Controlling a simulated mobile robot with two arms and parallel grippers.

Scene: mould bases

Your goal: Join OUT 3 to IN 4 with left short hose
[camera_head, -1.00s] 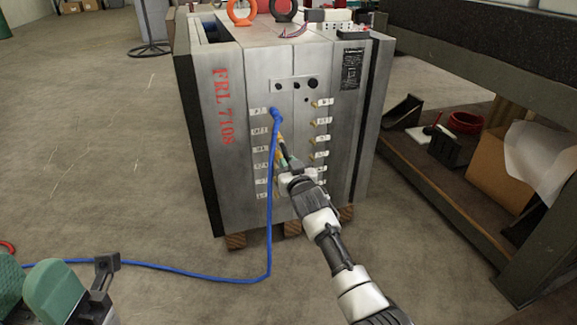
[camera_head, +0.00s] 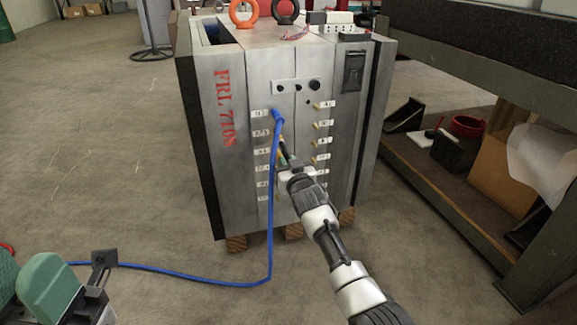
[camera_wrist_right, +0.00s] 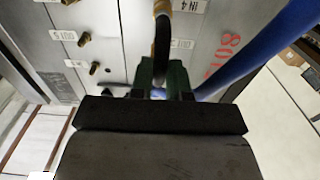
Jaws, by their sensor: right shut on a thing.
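My right gripper (camera_head: 289,168) is in front of the steel mould base (camera_head: 228,140), near its left port column. In the right wrist view its green fingers (camera_wrist_right: 164,75) are shut on a short dark hose (camera_wrist_right: 161,42). A brass end (camera_wrist_right: 162,8) of this hose points at the plate beside the IN 4 label (camera_wrist_right: 192,5); I cannot tell whether it is on a port. The hose also shows dark in the head view (camera_head: 284,150). Its other end is hidden. Part of my left gripper (camera_head: 48,288) shows at the lower left, cut off by the edge.
A blue hose (camera_head: 271,235) hangs from the top left port and runs along the floor to the left. It passes close to my right gripper. Brass nipples (camera_head: 317,141) line the right port column. A workbench (camera_head: 530,225) stands to the right. The floor at left is mostly clear.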

